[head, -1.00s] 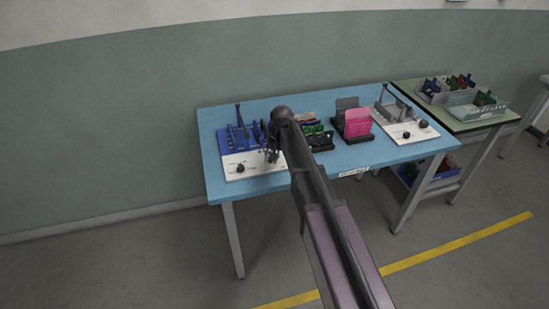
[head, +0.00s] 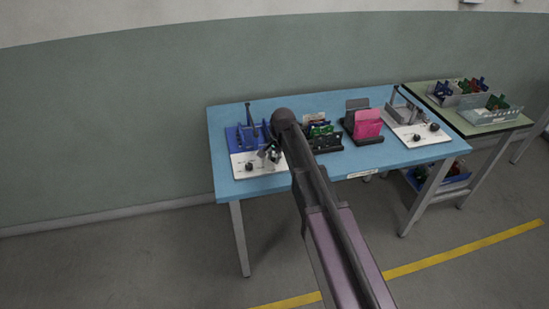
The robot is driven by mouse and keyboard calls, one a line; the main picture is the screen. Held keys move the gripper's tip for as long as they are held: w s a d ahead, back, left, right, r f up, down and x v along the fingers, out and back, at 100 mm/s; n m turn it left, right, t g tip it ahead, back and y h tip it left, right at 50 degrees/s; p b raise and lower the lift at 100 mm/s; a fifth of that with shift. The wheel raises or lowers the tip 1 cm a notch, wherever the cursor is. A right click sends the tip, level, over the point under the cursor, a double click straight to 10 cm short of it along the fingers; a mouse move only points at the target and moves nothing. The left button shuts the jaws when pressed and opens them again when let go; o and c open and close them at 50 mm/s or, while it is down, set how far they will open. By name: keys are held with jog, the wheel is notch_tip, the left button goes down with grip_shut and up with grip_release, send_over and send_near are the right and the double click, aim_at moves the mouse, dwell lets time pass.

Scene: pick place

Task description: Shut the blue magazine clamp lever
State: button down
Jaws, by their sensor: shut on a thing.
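The blue magazine (head: 236,139) stands at the left end of the blue table, on a white base plate (head: 241,169) with a black knob. A dark lever (head: 250,114) stands nearly upright at its back. My gripper (head: 270,155) is over the right front part of the magazine's fixture, apart from the upright lever. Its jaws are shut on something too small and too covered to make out. My arm hides the area just right of the magazine.
On the blue table (head: 290,181), black holders with green boards (head: 322,131) and a pink piece (head: 368,123) stand in the middle. A grey magazine fixture (head: 412,129) is at the right. A green side table (head: 450,122) carries bins of parts.

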aim_at(284, 164)
jog(key=c, duration=0.5)
grip_release()
jog(key=shift+d+n, duration=0.1)
jog(key=shift+n, duration=0.2)
